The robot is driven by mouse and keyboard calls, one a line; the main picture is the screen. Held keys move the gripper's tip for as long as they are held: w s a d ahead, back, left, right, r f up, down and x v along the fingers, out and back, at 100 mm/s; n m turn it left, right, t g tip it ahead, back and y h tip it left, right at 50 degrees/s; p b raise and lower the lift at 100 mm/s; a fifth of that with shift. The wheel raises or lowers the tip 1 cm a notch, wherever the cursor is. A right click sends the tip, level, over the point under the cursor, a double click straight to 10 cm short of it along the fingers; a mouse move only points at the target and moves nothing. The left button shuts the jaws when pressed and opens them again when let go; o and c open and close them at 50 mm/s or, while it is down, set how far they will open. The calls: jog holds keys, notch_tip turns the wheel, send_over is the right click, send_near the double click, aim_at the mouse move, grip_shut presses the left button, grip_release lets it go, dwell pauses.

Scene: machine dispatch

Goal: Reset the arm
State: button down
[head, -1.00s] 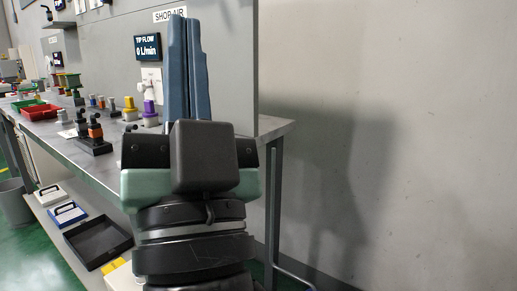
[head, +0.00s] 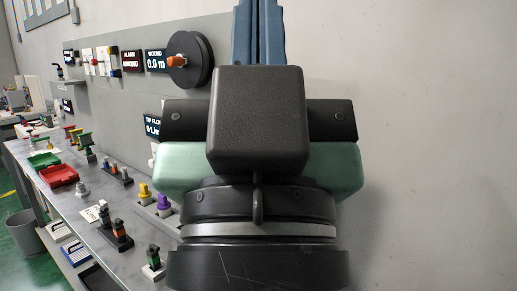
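My gripper (head: 259,35) stands upright, large and close in the middle of the head view. Its two blue fingers point up and lie side by side, with at most a thin gap between them. I see nothing held in the visible part. The dark wrist camera block (head: 257,120) and the black and green wrist body hide the right end of the bench and part of the panel.
A grey workbench (head: 85,208) runs along the left, carrying red (head: 58,176) and green (head: 43,160) trays and several small fittings. Behind it, a grey panel holds displays and a dark reel (head: 190,60). A grey bin (head: 24,232) stands at left. The bare wall fills the right.

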notch_tip(320, 180, up, 14)
jog(key=p, duration=1.1)
jog(key=shift+p, duration=0.3)
